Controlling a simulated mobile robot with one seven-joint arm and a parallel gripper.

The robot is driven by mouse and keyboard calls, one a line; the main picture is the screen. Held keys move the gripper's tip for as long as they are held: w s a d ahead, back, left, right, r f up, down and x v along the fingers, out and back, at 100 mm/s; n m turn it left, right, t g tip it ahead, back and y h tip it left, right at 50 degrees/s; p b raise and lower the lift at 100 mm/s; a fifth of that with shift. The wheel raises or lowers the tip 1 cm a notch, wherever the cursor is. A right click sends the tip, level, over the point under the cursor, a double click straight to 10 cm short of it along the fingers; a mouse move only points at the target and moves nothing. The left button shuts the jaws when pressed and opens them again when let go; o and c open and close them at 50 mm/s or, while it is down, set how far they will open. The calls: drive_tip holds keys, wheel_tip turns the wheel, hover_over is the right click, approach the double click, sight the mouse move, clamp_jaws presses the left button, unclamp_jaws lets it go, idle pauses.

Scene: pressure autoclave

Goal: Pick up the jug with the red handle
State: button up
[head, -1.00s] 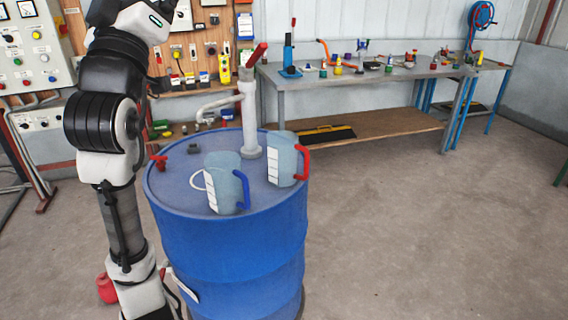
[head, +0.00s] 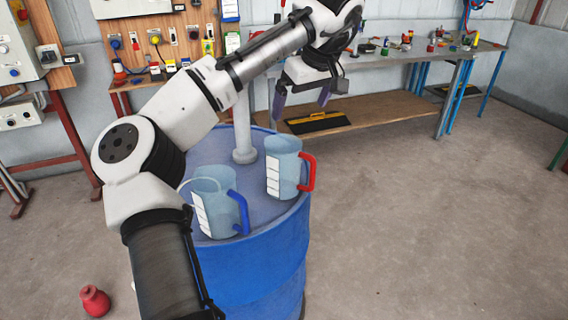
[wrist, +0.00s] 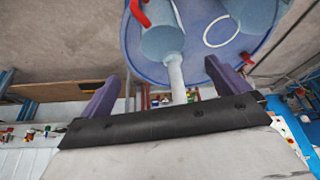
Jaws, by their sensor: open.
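The jug with the red handle (head: 283,168) is pale, see-through blue and stands upright on the blue drum (head: 262,268), its handle facing right. A similar jug with a blue handle (head: 215,208) stands to its left and nearer. My gripper (head: 302,97) is open and empty, above and behind the jugs, apart from both. In the wrist view, my gripper's two purple fingers (wrist: 158,90) are spread wide. The red-handled jug (wrist: 160,38) shows there at the top, beyond the fingers, and the other jug (wrist: 252,14) is partly cut off.
A grey pump pipe (head: 243,135) rises from the drum behind the jugs, partly hidden by my arm. A workbench with tools (head: 420,52) stands at the back. A red object (head: 94,300) lies on the floor. The floor at right is clear.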

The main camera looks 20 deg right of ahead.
drive_tip(key=p, duration=0.2)
approach(288, 143)
drive_tip(key=s+a, duration=0.2)
drive_tip(key=s, duration=0.2)
drive_tip(key=shift+p+x, duration=0.8)
drive_tip(key=shift+x, duration=2.3)
drive_tip(key=shift+a, duration=0.15)
drive_tip(key=c, duration=1.2)
